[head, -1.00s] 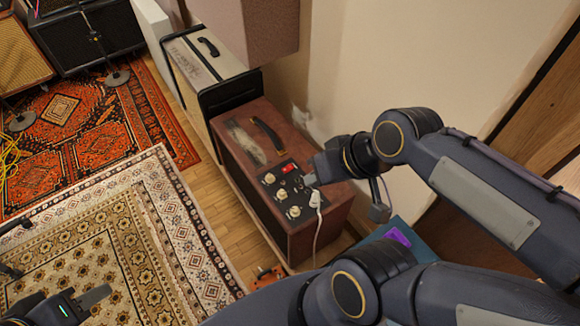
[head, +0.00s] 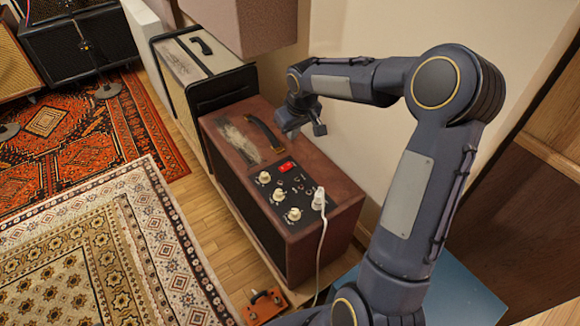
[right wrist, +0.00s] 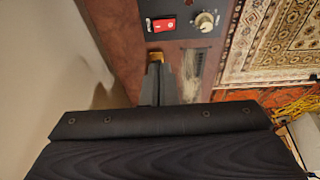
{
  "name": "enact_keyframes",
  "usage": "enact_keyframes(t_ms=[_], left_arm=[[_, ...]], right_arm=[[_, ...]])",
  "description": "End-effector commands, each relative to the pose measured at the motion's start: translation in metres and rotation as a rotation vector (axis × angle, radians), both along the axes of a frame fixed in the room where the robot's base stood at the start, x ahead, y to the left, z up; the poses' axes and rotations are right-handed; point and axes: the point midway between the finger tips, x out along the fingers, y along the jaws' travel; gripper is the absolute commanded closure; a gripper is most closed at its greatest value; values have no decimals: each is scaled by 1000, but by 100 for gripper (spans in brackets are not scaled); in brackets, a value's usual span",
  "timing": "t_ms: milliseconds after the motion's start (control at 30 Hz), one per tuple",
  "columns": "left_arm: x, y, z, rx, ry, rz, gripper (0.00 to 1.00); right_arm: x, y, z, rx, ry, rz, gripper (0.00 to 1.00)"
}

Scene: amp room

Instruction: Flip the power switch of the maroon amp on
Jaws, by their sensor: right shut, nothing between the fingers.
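The maroon amp (head: 318,228) stands against the wall in the head view. Its black control panel (head: 276,207) faces up and carries a red power switch (head: 286,167). The switch also shows in the right wrist view (right wrist: 163,25); I cannot tell which way it is tipped. My right gripper (head: 283,132) is shut and empty, above the amp's top near the black handle (head: 265,132). In the right wrist view its fingers (right wrist: 158,84) point toward the switch side, apart from the switch in the picture. My left gripper is out of view.
Several cream knobs (head: 279,195) and a white plug (head: 319,197) with a cable sit on the panel. A cream-topped amp (head: 190,62) stands behind, and a mauve box (head: 238,22) overhangs it. An orange pedal (head: 265,304) lies on the floor. Rugs and bare floor extend left.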

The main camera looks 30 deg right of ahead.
Motion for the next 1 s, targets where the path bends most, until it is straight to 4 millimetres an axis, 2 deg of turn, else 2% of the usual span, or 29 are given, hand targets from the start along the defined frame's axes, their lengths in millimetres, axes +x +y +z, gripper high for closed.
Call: enact_keyframes(t_ms=[67, 400, 533, 667, 1000], left_arm=[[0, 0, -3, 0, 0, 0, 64], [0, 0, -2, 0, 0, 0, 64], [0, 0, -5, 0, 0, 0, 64], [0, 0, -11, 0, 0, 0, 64], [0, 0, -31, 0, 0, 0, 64]], right_arm=[[3, -1, -6, -1, 1, 1, 100], [4, -1, -6, -2, 2, 2, 100], [6, -1, -15, -2, 3, 2, 100], [11, -1, -36, 0, 5, 3, 100], [32, -3, -105, 0, 4, 2, 100]])
